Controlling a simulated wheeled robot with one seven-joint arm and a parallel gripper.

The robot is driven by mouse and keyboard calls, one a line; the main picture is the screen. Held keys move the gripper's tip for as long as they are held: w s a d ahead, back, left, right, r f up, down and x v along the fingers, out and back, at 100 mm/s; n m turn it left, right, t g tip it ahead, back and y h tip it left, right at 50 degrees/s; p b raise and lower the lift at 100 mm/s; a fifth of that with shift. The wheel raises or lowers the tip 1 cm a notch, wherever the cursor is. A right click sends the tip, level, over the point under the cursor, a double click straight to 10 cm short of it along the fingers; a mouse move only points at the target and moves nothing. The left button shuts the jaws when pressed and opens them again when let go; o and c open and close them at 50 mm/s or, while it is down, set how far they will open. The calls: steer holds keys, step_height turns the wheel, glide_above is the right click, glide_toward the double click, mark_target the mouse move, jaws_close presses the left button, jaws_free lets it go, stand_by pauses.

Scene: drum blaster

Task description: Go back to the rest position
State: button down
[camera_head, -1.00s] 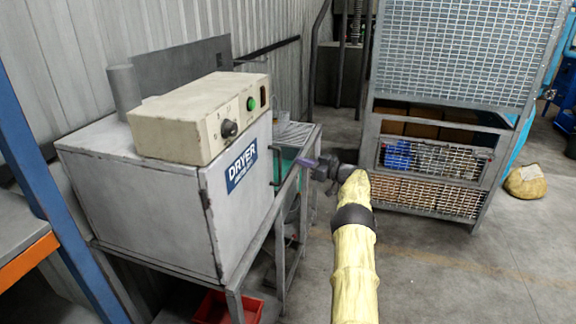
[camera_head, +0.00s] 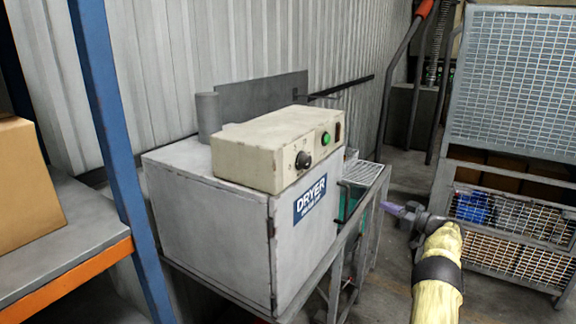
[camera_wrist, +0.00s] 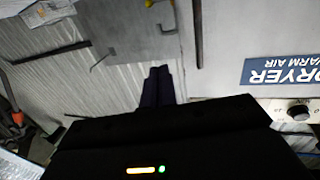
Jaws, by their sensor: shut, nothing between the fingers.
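My gripper (camera_head: 395,209) is at the end of my yellow-sleeved arm, on the right of the head view. It is just to the right of the grey dryer (camera_head: 225,240) and its stand, apart from them as far as I can tell. In the wrist view my gripper's dark fingers (camera_wrist: 158,86) are together with nothing between them. The dryer's door, with its blue label (camera_wrist: 283,71), shows at the right of the wrist view.
A beige control box (camera_head: 255,155) sits on the dryer. A wire-mesh cage (camera_head: 515,85) stands at the right, behind my arm. A blue post (camera_head: 117,150) and an orange-edged shelf (camera_head: 75,278) with a cardboard box (camera_head: 22,185) are at the left.

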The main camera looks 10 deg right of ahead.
steer(key=w+a+r+m+t+h+p, duration=0.1)
steer(key=w+r+m+t+h, duration=0.25)
steer(key=r+h, duration=0.4)
steer(key=s+a+r+m+g+h+p, duration=0.1)
steer(key=s+a+r+m+g+h, duration=0.2)
steer(key=a+m+h, duration=0.25)
steer(key=s+a+f+g+y, duration=0.1)
steer(key=s+a+f+g, duration=0.2)
steer(key=s+a, duration=0.6)
steer(key=s+a+f+n+g+y+p, duration=0.1)
steer(key=s+a+f+g, duration=0.3)
steer(key=s+a, duration=0.5)
steer(key=s+a+f+n+g+y+p, duration=0.1)
steer(key=s+a+f+g, duration=0.3)
steer(key=s, duration=1.8)
steer(key=a+g, duration=0.2)
steer(key=a, duration=0.3)
steer(key=shift+s+f, duration=0.25)
steer(key=shift+s, duration=0.05)
